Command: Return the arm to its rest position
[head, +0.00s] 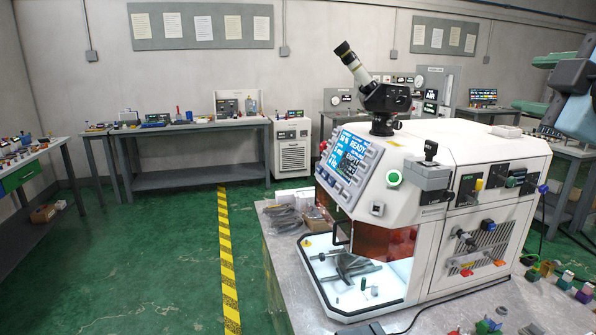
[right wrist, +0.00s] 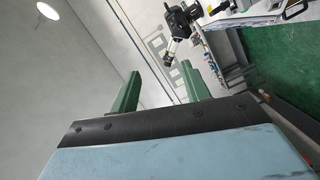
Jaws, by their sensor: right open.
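My right gripper (head: 524,84) is at the upper right edge of the head view, raised in front of the back wall. Its two green fingers point left and stand apart, with nothing between them. The right wrist view also shows the open, empty fingers (right wrist: 160,80). A white machine (head: 460,190) with a microscope eyepiece (head: 362,68) stands on the bench below and left of the gripper. Its screen (head: 347,163) reads READY and EMPTY. The gripper is clear of the machine. My left gripper is not in view.
The grey bench (head: 450,318) holds small coloured parts (head: 488,326) at its front and right, and grey pieces (head: 285,217) left of the machine. A back workbench (head: 190,128) stands by the wall. Green floor with a yellow-black stripe (head: 228,260) is open at left.

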